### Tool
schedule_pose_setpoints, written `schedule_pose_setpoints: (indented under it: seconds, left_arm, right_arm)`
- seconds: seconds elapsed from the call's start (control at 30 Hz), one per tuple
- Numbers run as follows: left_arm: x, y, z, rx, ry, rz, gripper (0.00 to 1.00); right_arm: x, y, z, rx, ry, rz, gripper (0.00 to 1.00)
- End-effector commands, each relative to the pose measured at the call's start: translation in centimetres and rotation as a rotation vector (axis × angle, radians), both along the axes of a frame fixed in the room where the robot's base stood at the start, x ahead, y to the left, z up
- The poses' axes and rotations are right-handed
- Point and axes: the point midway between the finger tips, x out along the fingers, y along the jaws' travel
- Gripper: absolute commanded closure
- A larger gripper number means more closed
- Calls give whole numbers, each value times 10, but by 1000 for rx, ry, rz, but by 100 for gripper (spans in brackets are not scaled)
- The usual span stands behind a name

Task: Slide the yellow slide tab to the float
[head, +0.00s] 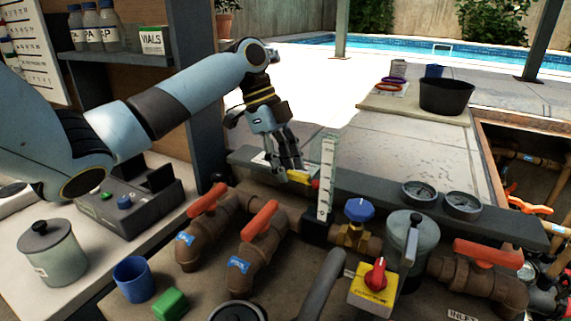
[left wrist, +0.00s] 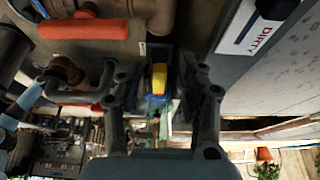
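The yellow slide tab (left wrist: 159,77) shows between the fingers of my left gripper (left wrist: 160,92) in the left wrist view, with a gap on either side. In the head view the left gripper (head: 290,166) points down just left of the upright white scale (head: 327,178), its tips by a small yellow piece (head: 299,177) that looks like the tab. The fingers look apart, not closed on the tab. A small red piece (head: 315,184) by the scale may be the float; I cannot tell for sure. My right gripper is not in view.
Brown pipes with orange-red handles (head: 260,219) stand in front of the gripper. A blue-knobbed valve (head: 359,210), a grey canister (head: 412,236) and a red knob (head: 375,274) are right of the scale. Two gauges (head: 419,192) sit on the grey ledge (head: 380,192). Open paving lies behind.

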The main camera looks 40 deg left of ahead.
Motion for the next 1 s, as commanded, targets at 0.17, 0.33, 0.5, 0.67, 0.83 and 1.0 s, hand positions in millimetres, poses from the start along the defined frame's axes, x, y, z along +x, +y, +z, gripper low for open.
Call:
schedule_pose_setpoints:
  seconds: [0.17, 0.33, 0.5, 0.67, 0.83, 1.0]
  left_arm:
    - [0, 2, 5, 2, -2, 0, 62]
    - [-3, 13, 31, 5, -2, 0, 62]
    - [-7, 28, 67, 5, -2, 2, 62]
    - [-11, 38, 94, 3, -2, 1, 62]
    - [-13, 43, 108, 0, 0, 0, 62]
    - [-14, 44, 111, 0, 0, 0, 62]
  right_arm:
    - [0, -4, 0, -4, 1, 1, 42]
    - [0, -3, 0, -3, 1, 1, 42]
    - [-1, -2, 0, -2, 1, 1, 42]
    - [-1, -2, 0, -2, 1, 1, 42]
    - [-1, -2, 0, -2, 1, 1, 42]
    - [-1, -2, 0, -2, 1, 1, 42]
